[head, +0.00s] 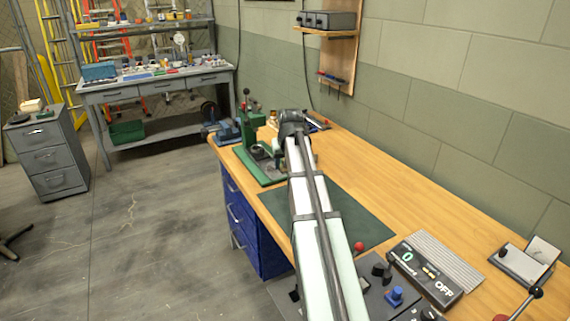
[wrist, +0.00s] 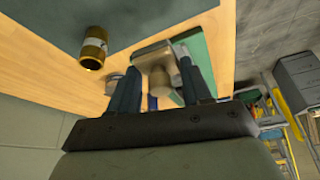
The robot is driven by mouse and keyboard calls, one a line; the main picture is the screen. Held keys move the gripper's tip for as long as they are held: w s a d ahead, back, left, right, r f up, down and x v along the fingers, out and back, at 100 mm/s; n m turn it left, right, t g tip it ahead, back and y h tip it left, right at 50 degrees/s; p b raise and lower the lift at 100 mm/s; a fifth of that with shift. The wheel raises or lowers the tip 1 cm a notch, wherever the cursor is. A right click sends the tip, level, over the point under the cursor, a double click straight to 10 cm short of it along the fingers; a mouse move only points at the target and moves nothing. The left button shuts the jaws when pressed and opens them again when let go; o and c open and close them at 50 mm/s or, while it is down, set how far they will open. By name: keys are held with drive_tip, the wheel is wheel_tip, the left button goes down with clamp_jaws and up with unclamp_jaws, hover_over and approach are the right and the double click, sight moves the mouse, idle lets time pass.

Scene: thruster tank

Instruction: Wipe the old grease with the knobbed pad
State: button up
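The knobbed pad (wrist: 153,56) is a pale tan block with a rounded knob, seen in the wrist view between my fingers. My gripper (wrist: 158,64) is open, with its two dark fingers on either side of the knob. A gap shows between the knob and each finger; whether the fingertips touch the block is unclear. In the head view my arm reaches over the wooden bench and hides the pad and most of my gripper (head: 292,118). I cannot make out the old grease in either view.
A green press (head: 250,128) stands on the bench left of my arm. A dark green mat (head: 345,215) lies nearer. A brass-coloured can (wrist: 93,47) stands close by in the wrist view. A control panel (head: 428,270) is at front right. The right side of the bench is mostly clear.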

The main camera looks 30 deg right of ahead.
drive_tip(key=c, duration=0.4)
drive_tip(key=shift+w+d+f, duration=0.1)
drive_tip(key=shift+w+f, duration=0.1)
drive_tip(key=shift+f, duration=0.05)
drive_tip(key=w+n+y, duration=0.1)
drive_tip(key=w+n, duration=0.2)
drive_tip(key=w, duration=0.3)
drive_tip(key=w+d+n+y, duration=0.1)
drive_tip(key=w+n, duration=0.2)
drive_tip(key=w, duration=0.3)
drive_tip(key=w+n+y, duration=0.1)
drive_tip(key=w+n, duration=0.2)
drive_tip(key=w, duration=0.2)
drive_tip(key=shift+w+d+r, duration=0.1)
drive_tip(key=shift+w+d, duration=0.2)
drive_tip(key=shift+w, duration=0.1)
